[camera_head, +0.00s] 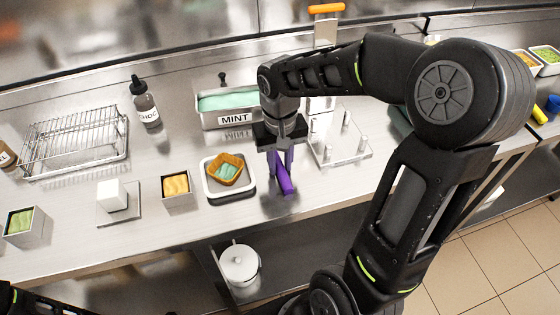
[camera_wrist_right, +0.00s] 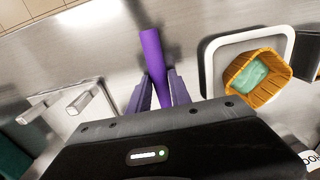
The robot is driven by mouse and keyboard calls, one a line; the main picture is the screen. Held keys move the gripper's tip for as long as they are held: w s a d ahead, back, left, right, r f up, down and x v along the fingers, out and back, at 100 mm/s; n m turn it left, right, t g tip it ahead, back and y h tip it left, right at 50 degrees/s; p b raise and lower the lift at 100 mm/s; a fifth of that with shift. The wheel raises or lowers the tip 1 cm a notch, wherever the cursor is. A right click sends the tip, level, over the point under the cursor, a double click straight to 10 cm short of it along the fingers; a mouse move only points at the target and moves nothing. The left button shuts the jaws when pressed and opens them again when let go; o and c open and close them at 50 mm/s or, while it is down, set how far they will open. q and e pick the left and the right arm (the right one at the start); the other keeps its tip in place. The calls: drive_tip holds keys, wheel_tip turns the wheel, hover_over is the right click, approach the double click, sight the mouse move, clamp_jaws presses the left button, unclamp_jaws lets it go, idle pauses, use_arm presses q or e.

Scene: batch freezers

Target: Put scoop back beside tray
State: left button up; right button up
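The scoop (camera_head: 285,182) shows as a purple handle at the front of the steel counter; its head is hidden. My right gripper (camera_head: 280,168) points down over it, right of the white tray (camera_head: 207,188). In the right wrist view the purple handle (camera_wrist_right: 153,55) runs between the fingertips (camera_wrist_right: 160,82), which sit close against both its sides. I cannot tell whether the scoop touches the counter. The tray (camera_wrist_right: 212,45) holds a waffle bowl (camera_head: 238,181) with mint-coloured ice cream. My left gripper is out of view; only part of that arm shows at the lower left.
The MINT tub (camera_head: 218,121) stands behind the tray. A clear stand with pegs (camera_head: 345,155) is to the right of my gripper. A square tin with yellow contents (camera_head: 176,187) stands left of the tray. A wire rack (camera_head: 75,140) and bottle (camera_head: 146,105) are farther left.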

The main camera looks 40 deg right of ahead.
sight(280, 165)
drive_tip(key=o, duration=0.3)
drive_tip(key=shift+r, duration=0.2)
wheel_tip(280, 165, up, 12)
drive_tip(key=shift+r, duration=0.1)
idle(0.4)
